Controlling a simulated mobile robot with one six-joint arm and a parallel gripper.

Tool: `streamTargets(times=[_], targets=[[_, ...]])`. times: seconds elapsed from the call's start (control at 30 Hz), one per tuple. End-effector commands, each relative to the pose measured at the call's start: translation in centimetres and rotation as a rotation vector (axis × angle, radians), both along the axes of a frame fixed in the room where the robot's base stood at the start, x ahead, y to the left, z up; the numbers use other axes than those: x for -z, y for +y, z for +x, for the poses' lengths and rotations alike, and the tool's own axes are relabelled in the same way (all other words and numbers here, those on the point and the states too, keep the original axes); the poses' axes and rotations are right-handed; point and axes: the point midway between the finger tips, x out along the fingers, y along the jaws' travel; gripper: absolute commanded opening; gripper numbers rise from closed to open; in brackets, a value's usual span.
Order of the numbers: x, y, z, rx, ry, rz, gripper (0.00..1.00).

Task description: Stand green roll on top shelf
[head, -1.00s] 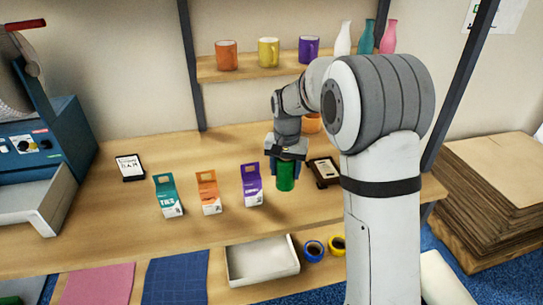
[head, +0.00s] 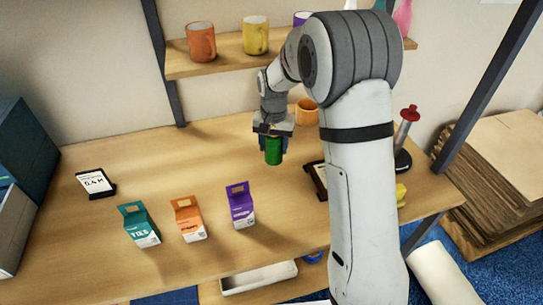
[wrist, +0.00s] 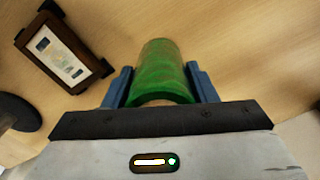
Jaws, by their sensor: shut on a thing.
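The green roll (head: 273,151) is upright between the fingers of my gripper (head: 272,138), which is shut on it. In the wrist view the green roll (wrist: 162,72) sits between the two blue fingers of my gripper (wrist: 161,88). It appears held above the wooden table, though the exact gap cannot be told. The top shelf (head: 215,66) is behind and above my gripper. It carries an orange mug (head: 201,42), a yellow mug (head: 255,35) and a purple mug partly hidden by my arm.
Teal (head: 139,225), orange (head: 188,219) and purple (head: 240,205) cartons stand on the table (head: 120,165). A dark-framed device (wrist: 66,53) lies near the roll. An orange mug (head: 306,112) is behind my gripper. A red-handled tool (head: 405,135) stands right of my arm. The table's back left is clear.

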Motion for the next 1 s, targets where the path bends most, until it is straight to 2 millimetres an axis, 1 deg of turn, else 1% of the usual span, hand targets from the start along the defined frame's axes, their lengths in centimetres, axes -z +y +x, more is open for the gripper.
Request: streamTargets(times=[0.03, 0.1, 0.27, 0.4, 0.5, 0.7, 0.83, 0.87, 1.0], targets=[[0.7, 0.0, -0.1, 0.0, 0.002, 0.0, 0.23], [1.4, 0.0, 0.0, 0.001, 0.001, 0.0, 0.23], [2.6, -0.1, 0.0, 0.001, 0.001, -0.001, 0.23], [4.6, -0.1, 0.0, 0.001, 0.002, 0.0, 0.23], [5.5, -0.1, 0.0, 0.002, 0.0, 0.0, 0.23], [5.5, -0.1, 0.0, 0.002, -0.002, 0.0, 0.23], [6.0, -0.1, 0.0, 0.002, -0.002, 0.0, 0.23], [5.9, -0.1, 0.0, 0.002, -0.001, 0.001, 0.54], [5.8, -0.2, 0.0, 0.003, -0.001, 0.0, 0.65]])
